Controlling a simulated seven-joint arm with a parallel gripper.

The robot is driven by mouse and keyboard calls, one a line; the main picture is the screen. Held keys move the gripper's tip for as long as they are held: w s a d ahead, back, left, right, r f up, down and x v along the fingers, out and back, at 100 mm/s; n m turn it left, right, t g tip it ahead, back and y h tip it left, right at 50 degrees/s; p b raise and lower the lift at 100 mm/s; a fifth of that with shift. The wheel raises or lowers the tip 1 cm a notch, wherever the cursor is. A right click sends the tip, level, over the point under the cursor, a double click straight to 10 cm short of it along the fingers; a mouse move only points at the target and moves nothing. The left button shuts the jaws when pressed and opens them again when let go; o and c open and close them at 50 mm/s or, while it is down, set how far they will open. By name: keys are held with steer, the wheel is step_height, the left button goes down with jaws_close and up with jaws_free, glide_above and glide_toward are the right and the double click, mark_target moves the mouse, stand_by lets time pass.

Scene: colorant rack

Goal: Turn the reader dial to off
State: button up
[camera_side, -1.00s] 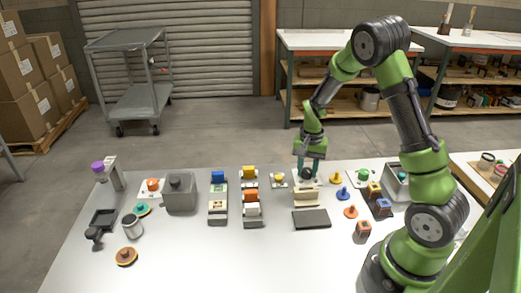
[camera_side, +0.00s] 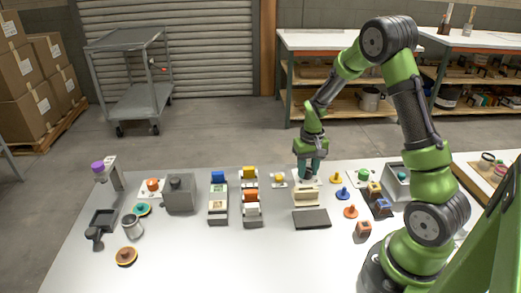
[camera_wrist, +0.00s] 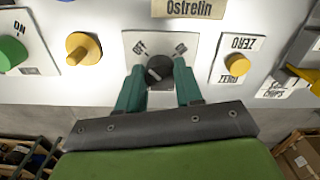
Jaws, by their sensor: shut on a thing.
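The reader dial (camera_wrist: 158,70) is a dark round knob on a white square plate. An OFF label shows at the plate's upper left and an ON label at its upper right in the wrist view. A pale mark shows on the knob, but I cannot tell exactly which label it faces. My gripper (camera_wrist: 159,84) is shut on the dial, with one teal finger on each side.
A yellow knob (camera_wrist: 83,48) and a green button (camera_wrist: 12,52) are left of the dial in the wrist view. A ZERO plate (camera_wrist: 236,56) is close on the right. An Ostrelin-labelled block (camera_wrist: 188,8) lies just beyond the dial's plate.

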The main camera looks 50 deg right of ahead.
mark_target(307, 171)
stand_by(0.3)
steer(key=o, duration=1)
steer(key=shift+o, duration=0.2)
steer(key=shift+r, duration=0.1)
step_height(307, 171, up, 17)
